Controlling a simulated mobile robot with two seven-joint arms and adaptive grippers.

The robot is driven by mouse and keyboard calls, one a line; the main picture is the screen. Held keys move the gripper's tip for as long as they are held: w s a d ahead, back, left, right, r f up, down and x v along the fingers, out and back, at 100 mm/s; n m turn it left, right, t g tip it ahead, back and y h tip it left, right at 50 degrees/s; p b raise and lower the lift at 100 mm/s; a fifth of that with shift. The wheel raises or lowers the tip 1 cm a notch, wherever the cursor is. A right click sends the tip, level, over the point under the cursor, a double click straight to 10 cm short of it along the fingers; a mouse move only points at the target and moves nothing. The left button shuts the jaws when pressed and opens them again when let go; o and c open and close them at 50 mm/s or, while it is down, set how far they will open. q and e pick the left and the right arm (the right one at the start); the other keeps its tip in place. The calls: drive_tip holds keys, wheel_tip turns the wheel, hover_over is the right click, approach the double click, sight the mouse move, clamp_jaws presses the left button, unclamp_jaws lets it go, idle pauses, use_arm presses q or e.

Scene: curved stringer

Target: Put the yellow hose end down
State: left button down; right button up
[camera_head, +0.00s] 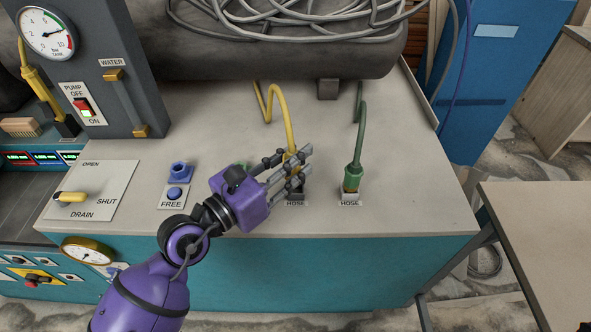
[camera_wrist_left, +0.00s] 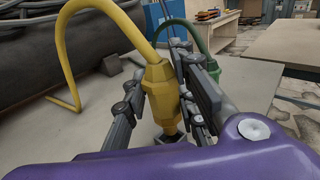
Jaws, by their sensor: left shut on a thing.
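The yellow hose (camera_head: 272,104) rises from the bench top behind and arches over to its thick yellow end. My left gripper (camera_head: 294,168) is shut on this yellow hose end, which stands upright over the left HOSE socket (camera_head: 297,196). In the left wrist view the yellow hose end (camera_wrist_left: 158,88) is between the dark fingers of my left gripper (camera_wrist_left: 165,100). Its lower tip is at a dark square fitting, and I cannot tell how deep it sits.
A green hose end (camera_head: 353,177) stands in the right HOSE socket, close to my gripper's right. Bare bench top (camera_head: 420,180) lies to the right. A dark tank (camera_head: 280,55) is behind.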

sight(296, 172)
use_arm(q)
drive_tip(key=shift+w+d+f, duration=0.25)
drive_tip(key=shift+w+f, duration=0.15)
drive_tip(key=shift+f, duration=0.2)
drive_tip(key=f, duration=0.2)
drive_tip(key=f+b, duration=0.1)
drive_tip(key=shift+w+d+f, duration=0.15)
drive_tip(key=shift+w+f, duration=0.1)
drive_tip(key=shift+w, duration=0.05)
drive_tip(key=shift+f, duration=0.2)
drive_tip(key=c, duration=1.5)
unclamp_jaws()
drive_tip(key=shift+o, duration=0.3)
use_arm(e)
drive_tip(key=shift+s+d+f, duration=0.2)
drive_tip(key=shift+d+f, duration=0.1)
drive_tip(key=shift+f, duration=0.4)
drive_tip(key=shift+s, duration=0.1)
use_arm(q)
drive_tip(key=shift+r, duration=0.1)
use_arm(e)
drive_tip(key=shift+f, duration=0.1)
